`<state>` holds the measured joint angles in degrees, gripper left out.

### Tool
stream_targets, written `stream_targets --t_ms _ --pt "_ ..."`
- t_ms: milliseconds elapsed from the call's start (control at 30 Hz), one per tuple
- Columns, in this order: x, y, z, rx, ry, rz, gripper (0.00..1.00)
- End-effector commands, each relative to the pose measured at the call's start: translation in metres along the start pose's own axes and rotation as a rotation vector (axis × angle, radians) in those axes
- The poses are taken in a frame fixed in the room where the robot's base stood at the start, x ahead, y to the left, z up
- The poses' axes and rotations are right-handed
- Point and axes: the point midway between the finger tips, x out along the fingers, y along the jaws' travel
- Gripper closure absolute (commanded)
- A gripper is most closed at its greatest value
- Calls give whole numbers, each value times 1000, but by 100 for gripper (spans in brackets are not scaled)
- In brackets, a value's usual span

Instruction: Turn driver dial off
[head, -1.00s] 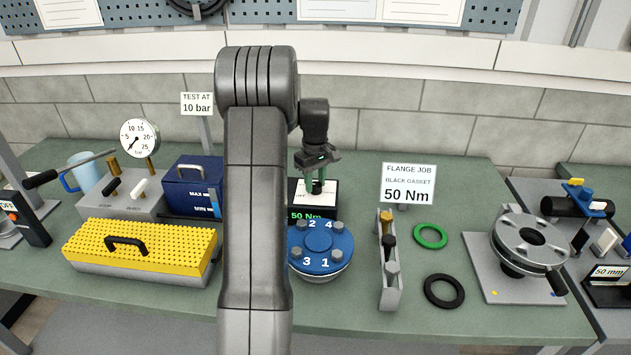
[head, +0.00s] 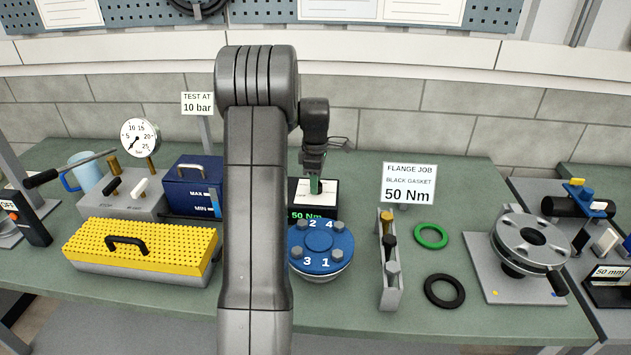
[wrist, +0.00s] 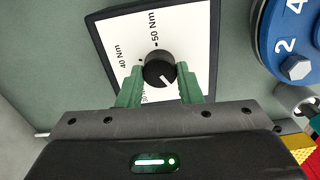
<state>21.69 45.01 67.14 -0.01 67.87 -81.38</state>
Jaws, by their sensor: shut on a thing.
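The driver dial (wrist: 158,68) is a black round knob on a white plate (wrist: 112,40) in a dark-framed box. The plate reads 50 Nm and 40 Nm; a third label is partly hidden by a finger. The knob's white mark points to the lower right in the wrist view, away from the 50 Nm label. My gripper (wrist: 160,88) has its green fingers shut on the dial, one on each side. In the head view my gripper (head: 316,187) is over the driver box (head: 328,211), whose green display reads 50 Nm; the knob is hidden there.
The blue flange (head: 320,247) with numbered bolts stands just in front of the driver box. A bolt rack (head: 389,278), a green ring (head: 430,236) and a black ring (head: 444,290) lie to the right. A blue tank (head: 192,187) stands left, behind my arm.

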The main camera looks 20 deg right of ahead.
Motion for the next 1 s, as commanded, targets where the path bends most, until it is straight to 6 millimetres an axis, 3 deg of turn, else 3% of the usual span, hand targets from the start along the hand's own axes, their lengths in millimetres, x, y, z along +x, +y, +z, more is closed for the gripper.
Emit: stream_targets --t_ms 567,600,667,1000 --pt "-2 1 0 -31 0 5 91" --pt "-2 1 0 -31 0 5 60" --pt "-2 1 0 -30 0 4 48" --pt "-3 0 0 -29 0 3 46"
